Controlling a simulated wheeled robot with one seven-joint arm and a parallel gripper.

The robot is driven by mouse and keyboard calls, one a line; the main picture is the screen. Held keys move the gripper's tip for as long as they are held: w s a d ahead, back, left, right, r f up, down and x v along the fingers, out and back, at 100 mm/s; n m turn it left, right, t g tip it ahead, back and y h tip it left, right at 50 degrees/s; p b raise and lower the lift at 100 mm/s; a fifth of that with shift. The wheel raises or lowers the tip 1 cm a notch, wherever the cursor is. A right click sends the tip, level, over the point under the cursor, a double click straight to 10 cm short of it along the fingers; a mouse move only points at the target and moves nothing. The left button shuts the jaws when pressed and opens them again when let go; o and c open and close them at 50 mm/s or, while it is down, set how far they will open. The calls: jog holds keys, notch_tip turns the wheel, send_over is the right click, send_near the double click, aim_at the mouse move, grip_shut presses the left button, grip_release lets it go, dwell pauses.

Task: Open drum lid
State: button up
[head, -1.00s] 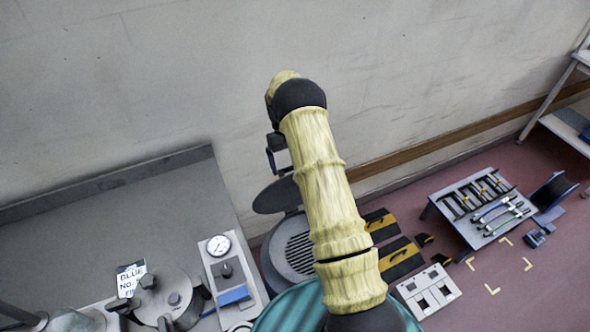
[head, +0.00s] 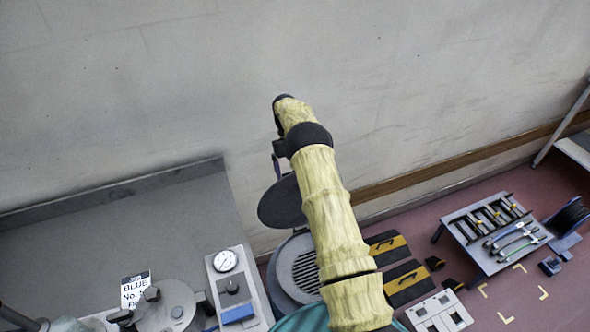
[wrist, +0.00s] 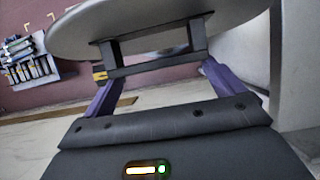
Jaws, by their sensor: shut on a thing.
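The drum (head: 297,268) is a grey round body with a slotted top, partly hidden behind my arm in the head view. Its dark round lid (head: 281,203) stands tilted up above the drum's far side, with its right edge hidden by my arm. In the wrist view the pale lid (wrist: 150,22) fills the top, with a dark bar handle (wrist: 150,67) across it. My gripper (wrist: 154,70) has its purple fingers at the two ends of this handle and is shut on it. In the head view my gripper is mostly hidden by the arm.
A grey bench (head: 120,225) stands at left, with a gauge panel (head: 232,285) and a round metal vessel (head: 168,305). At right are a tool rack (head: 492,235), black-and-yellow plates (head: 408,283) and a white switch panel (head: 438,312). The wall is close behind the drum.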

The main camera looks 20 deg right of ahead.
jog(key=shift+f, duration=0.2)
jog(key=o, duration=1)
jog(key=shift+o, duration=0.2)
jog(key=shift+r, duration=0.1)
notch_tip(320, 180, up, 10)
jog(key=p, duration=0.6)
jog(key=shift+c, duration=0.2)
